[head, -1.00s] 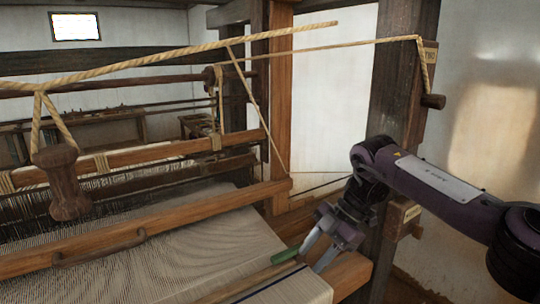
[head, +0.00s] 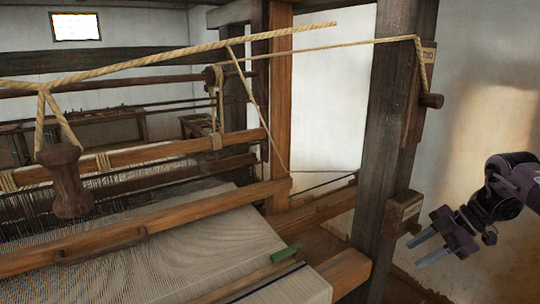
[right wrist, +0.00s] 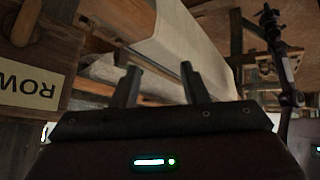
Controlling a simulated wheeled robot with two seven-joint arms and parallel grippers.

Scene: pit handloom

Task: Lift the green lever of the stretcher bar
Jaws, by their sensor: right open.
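The green lever (head: 285,254) lies at the right end of the stretcher bar (head: 240,284), just above the woven cloth near the loom's right edge. My right gripper (head: 424,249) is open and empty, out to the right of the loom's dark post, well apart from the lever. In the right wrist view its two fingers (right wrist: 158,85) stand apart with nothing between them. The lever cannot be made out in that view. My left gripper is not in view.
The dark upright post (head: 392,130) stands between my right gripper and the cloth (head: 200,245). A labelled wooden block (head: 403,212) with a peg sticks out from it. A rope (head: 330,44) runs to a higher peg (head: 432,101). The wall side at right is free.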

